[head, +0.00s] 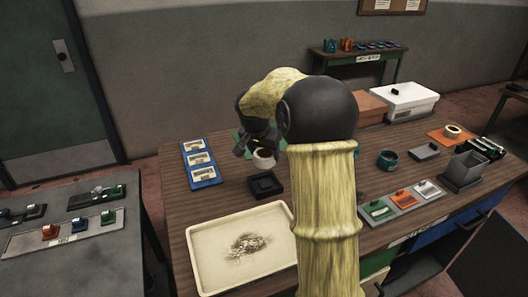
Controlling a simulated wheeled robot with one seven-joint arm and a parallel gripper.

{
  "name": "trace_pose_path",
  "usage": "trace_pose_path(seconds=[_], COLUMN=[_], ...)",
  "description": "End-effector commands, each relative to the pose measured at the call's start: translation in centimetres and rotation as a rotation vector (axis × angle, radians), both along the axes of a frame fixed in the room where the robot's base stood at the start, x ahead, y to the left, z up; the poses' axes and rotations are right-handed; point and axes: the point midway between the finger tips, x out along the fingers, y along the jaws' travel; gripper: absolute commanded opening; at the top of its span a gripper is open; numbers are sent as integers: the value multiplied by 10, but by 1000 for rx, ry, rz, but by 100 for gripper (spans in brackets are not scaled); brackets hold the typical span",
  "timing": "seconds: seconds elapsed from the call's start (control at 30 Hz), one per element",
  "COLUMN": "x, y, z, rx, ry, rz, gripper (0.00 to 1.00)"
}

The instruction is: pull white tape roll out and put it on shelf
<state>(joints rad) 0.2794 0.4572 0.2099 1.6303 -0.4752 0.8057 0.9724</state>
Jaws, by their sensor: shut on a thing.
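The white tape roll (264,160) is in my gripper (262,149), which is shut on it. Roll and gripper are above the brown workbench (225,203), just behind a black square holder (265,186). The roll looks apart from the holder, but the exact gap is hard to judge. A low green shelf-like table (370,58) stands against the back wall, with several coloured rolls on top and a label on its front. My arm hides part of the bench's middle.
A cream tray (205,246) lies at the bench's front. A blue rack (201,172) is at left. A white box (411,101) stands behind.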

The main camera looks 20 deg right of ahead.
Motion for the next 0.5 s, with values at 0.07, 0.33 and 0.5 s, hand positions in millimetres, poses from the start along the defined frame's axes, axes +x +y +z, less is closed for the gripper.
trace_pose_path(seconds=[0.07, 0.33, 0.5], x=[0, 0, 0], y=[0, 0, 0], z=[0, 11, 19], rx=[0, -1, 1], ry=[0, -1, -1], rz=[0, 0, -1], gripper=[39, 39, 39])
